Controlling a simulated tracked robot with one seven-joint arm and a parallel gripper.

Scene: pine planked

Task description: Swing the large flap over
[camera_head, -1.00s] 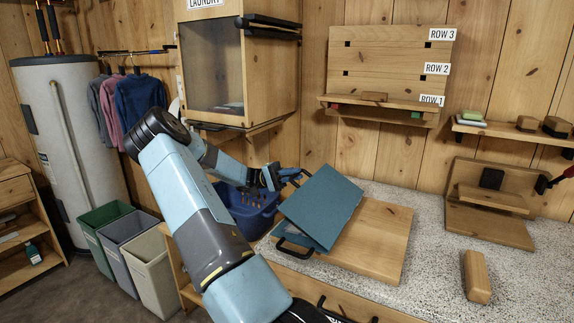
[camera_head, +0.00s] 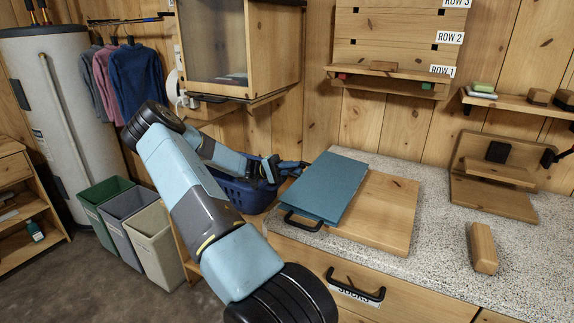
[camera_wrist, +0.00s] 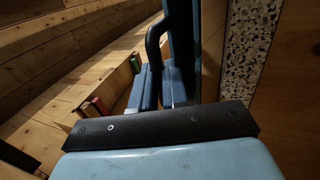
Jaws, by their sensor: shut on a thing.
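The large flap (camera_head: 335,185) is a flat blue panel over the left part of a pale wooden board (camera_head: 390,215) on the speckled counter. It looks close to flat, but a small tilt cannot be ruled out. A black handle (camera_head: 298,222) sticks out at its front left; which panel it belongs to is unclear. My gripper (camera_head: 285,170) is at the flap's back left edge, shut on a black handle there. In the wrist view that handle (camera_wrist: 155,42) runs down to the blue fingers, beside the upright-looking blue flap edge (camera_wrist: 183,50). The grip itself is partly hidden.
A blue basket (camera_head: 243,193) stands left of the counter beneath my forearm. A wooden block (camera_head: 483,248) lies at the counter's right, and a wooden stand (camera_head: 495,205) is behind it. A cabinet (camera_head: 240,50) hangs above my arm.

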